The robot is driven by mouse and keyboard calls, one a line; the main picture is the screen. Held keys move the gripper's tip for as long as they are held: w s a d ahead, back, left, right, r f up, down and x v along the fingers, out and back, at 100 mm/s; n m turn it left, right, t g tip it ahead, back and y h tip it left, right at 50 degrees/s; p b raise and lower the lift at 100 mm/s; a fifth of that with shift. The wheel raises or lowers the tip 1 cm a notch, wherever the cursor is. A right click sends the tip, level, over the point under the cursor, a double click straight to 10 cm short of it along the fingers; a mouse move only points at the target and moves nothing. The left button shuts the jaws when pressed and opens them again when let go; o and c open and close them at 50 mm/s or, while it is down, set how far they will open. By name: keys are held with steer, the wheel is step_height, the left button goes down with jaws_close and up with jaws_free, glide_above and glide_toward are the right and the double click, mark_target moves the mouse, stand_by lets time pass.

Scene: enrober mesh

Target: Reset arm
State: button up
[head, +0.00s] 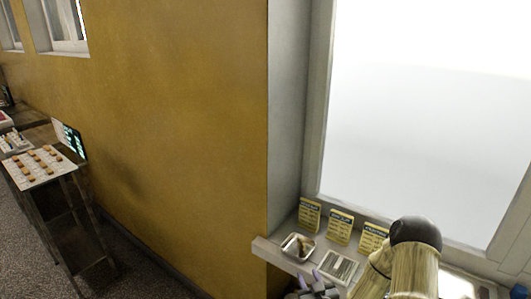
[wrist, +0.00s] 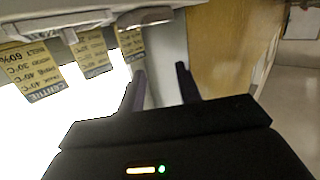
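My gripper (wrist: 160,69) shows in the wrist view with its two dark fingers apart and nothing between them. It also shows in the head view at the bottom edge (head: 311,280), in front of the window sill, partly cut off by the frame. My arm, pale with a dark rounded joint, comes in at the lower right of the head view and hides part of the sill.
The window sill (head: 268,248) holds a small white dish (head: 297,247), a flat tray (head: 338,267) and three yellow cards (head: 341,227). A yellow wall (head: 180,110) stands left of the window. A dark stand at far left bears a white board (head: 40,168) with small brown pieces.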

steer(key=s+r+m+g+h, duration=0.1)
steer(key=s+r+g, duration=0.5)
steer(key=s, duration=0.4)
steer(key=s+d+r+m+g+h, duration=0.1)
steer(key=s+r+g, duration=0.6)
steer(key=s, duration=0.3)
steer(key=shift+s+r+h, duration=0.4)
steer(key=shift+r, duration=0.1)
steer(key=shift+d, duration=0.1)
stand_by(1.0)
